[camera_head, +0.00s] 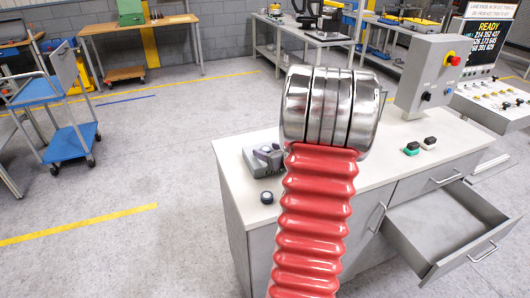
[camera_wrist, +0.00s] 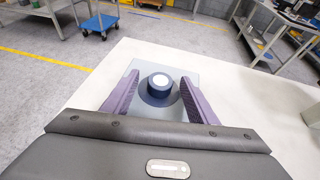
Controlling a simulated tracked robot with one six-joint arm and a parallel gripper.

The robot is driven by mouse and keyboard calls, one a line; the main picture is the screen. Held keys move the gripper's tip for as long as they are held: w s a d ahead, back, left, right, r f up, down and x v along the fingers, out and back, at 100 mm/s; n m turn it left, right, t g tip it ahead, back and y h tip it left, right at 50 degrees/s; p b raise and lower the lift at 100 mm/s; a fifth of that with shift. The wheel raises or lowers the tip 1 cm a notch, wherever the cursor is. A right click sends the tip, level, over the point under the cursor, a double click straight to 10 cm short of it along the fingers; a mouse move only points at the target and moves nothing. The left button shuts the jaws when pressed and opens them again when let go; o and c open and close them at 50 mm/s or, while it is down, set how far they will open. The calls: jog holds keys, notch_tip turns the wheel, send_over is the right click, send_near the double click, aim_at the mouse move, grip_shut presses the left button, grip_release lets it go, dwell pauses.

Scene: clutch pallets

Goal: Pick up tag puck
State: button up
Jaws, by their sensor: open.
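The tag puck (camera_wrist: 160,83) is a short dark blue cylinder with a white round top. In the wrist view it stands upright on a dark round base on a grey-green square plate (camera_wrist: 200,70). My gripper (camera_wrist: 159,77) is open, with one purple finger on each side of the puck in the picture. Gaps show between the puck and both fingers; I cannot tell the height of the fingertips over the plate. In the head view a grey and purple cluster (camera_head: 263,160) shows left of my red arm, too small to separate clearly.
An open drawer (camera_head: 440,235) juts out at the right. A blue cart (camera_head: 68,143) stands apart on the floor.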

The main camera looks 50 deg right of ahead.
aim_at(268, 151)
jog(key=c, duration=1.2)
jog(key=shift+c, duration=0.2)
jog(key=shift+r, duration=0.1)
notch_tip(268, 151, up, 10)
dwell(0.4)
